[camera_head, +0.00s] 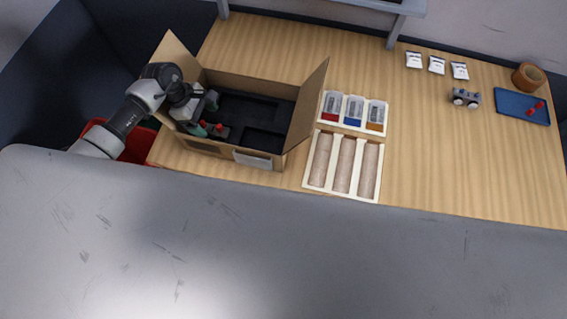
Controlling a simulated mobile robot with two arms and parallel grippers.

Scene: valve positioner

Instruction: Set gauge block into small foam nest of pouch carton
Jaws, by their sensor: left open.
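The open cardboard carton (255,84) has flaps raised at left and right and black foam inside. The foam has a large recess at the back and a smaller recess (264,141) at the front right. My left gripper (206,115) is open over the carton's left side. A small dark piece with a red part (219,130) lies in the carton's front left, beside the gripper's lower finger; I cannot tell whether they touch or exactly what it is. A grey block with two round dials (466,97), which looks like a gauge block, stands on the table at right. My right gripper is not in view.
Right of the carton are a cream tray with several coloured packets (353,112) and a cream tray with three brown rolls (344,166). White pouches (437,65), a blue tray (514,104) and a brown pot (528,76) sit farther right. A red bin (140,137) is left. The table's front right is clear.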

